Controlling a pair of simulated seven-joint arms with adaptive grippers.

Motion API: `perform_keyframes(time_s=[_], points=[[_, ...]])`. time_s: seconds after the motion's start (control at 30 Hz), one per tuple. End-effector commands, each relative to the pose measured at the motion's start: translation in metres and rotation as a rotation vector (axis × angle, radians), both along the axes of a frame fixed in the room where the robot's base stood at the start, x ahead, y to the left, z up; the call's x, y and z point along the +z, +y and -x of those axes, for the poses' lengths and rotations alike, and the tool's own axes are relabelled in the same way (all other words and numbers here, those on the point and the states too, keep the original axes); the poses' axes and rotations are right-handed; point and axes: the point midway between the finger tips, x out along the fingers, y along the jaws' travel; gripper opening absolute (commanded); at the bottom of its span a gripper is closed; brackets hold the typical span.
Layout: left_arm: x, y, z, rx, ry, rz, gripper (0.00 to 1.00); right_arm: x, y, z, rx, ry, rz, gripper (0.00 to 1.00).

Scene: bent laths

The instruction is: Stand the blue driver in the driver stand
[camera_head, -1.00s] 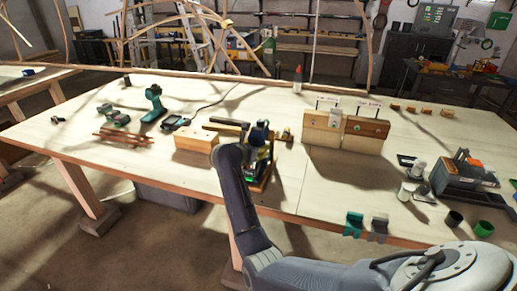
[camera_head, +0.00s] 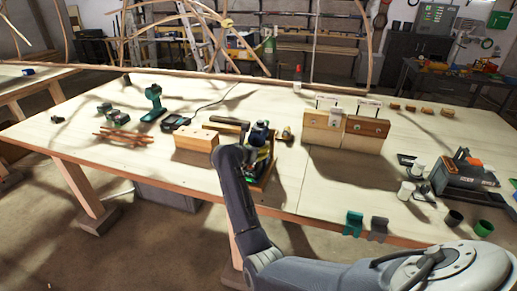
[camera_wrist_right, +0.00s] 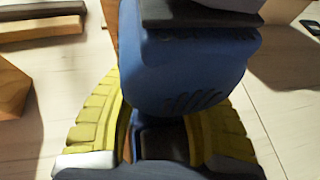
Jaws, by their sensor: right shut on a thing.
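The blue driver (camera_head: 259,135) is upright on the near middle of the bench, partly hidden by my right arm. My right gripper (camera_wrist_right: 162,140) is shut on it: in the wrist view, yellow finger pads sit on both sides of its dark narrow part, below the vented blue body (camera_wrist_right: 185,65). A wooden base (camera_head: 264,183), which looks like the driver stand, shows under and beside the gripper. The gripper hides the driver's lower end, so I cannot tell whether it is seated there. My left gripper is out of view.
A wooden block with holes (camera_head: 196,141) and a dark bar (camera_head: 230,126) lie left of the driver. A teal drill (camera_head: 153,100) stands farther left. A wooden rack (camera_head: 345,130) is to the right. The bench between driver and rack is mostly clear.

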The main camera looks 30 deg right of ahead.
Motion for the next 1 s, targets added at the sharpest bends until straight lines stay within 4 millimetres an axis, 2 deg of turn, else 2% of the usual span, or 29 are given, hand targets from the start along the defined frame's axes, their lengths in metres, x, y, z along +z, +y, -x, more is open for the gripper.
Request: perform_keyframes(time_s=[1.0], points=[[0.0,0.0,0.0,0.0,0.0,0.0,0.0,-0.007,-0.001,-0.001,0.0,-0.005,0.004,0.0]])
